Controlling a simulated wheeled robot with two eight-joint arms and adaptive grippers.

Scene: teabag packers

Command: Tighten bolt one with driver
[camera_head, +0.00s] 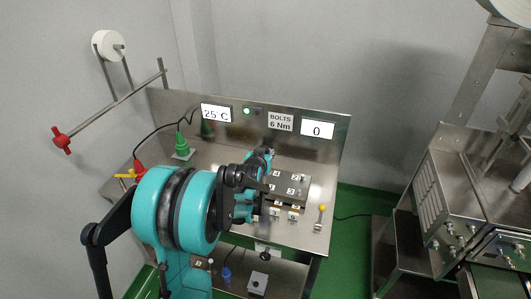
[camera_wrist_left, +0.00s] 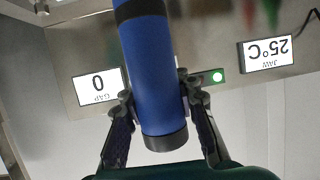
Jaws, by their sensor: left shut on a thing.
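My left gripper (camera_wrist_left: 156,90) is shut around a blue cylindrical driver handle (camera_wrist_left: 152,60) with a black end cap, one finger on each side. In the head view my left gripper (camera_head: 258,165) is above the left part of the metal bolt plate (camera_head: 284,201), and my arm mostly hides the driver. The plate carries small white number labels and bolts. Bolt one and the driver's tip cannot be made out, so I cannot tell whether they touch. My right gripper is not in view.
A steel back panel carries a 25°C display (camera_head: 216,113), a lit green lamp (camera_head: 247,111), a "BOLTS 6 Nm" sign (camera_head: 280,122) and a display reading 0 (camera_head: 317,128). A green cone-shaped thing (camera_head: 182,147) stands left. A yellow-knobbed lever (camera_head: 321,217) stands right of the plate.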

